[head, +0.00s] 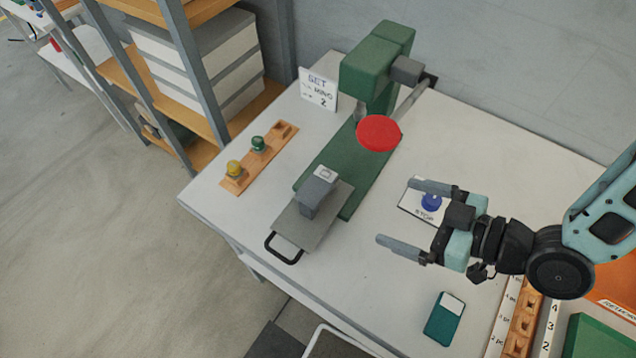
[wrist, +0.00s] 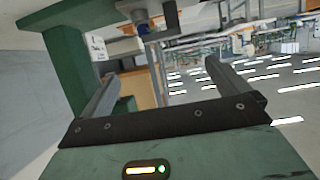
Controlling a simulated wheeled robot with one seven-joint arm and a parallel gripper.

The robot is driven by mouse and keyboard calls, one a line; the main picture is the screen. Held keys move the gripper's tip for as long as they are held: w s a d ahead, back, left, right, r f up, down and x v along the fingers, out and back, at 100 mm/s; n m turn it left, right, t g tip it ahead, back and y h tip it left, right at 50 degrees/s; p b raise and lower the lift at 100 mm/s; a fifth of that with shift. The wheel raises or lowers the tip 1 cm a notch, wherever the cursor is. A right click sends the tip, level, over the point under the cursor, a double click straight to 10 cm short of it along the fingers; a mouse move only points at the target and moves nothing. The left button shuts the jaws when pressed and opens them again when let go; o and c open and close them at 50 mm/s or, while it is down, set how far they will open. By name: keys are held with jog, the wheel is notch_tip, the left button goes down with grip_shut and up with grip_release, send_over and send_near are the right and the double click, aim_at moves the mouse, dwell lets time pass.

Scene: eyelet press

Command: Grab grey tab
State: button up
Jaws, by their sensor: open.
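A grey upright block (head: 314,196) with a pale label on top stands on a flat grey plate (head: 327,228) at the front of the green press; it is the likeliest grey tab. The plate has a black loop handle (head: 283,248) at its front edge. My gripper (head: 398,212) is open and empty. It is to the right of the block, apart from it, over the table with its fingers pointing left. In the wrist view my open fingers (wrist: 161,70) frame nothing held, and I cannot make out the block there.
The green press (head: 376,72) with a red round pad (head: 379,133) stands behind the block. A STOP card with a blue button (head: 431,202) lies below my gripper. A wooden strip with knobs (head: 258,158) is at left, a teal box (head: 444,320) in front. Bare table lies between block and gripper.

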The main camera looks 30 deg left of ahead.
jog(key=a+f+b, duration=0.1)
jog(key=a+b, duration=0.1)
jog(key=b, duration=0.3)
send_near(321, 186)
jog(key=x, duration=0.3)
jog(key=p+x, duration=0.1)
jog(key=x, duration=0.3)
jog(key=shift+a+p, duration=0.1)
jog(key=shift+p, duration=0.3)
jog(key=shift+a+f, duration=0.25)
jog(key=shift+a, duration=0.2)
jog(key=c, duration=1)
jog(key=shift+o, duration=0.2)
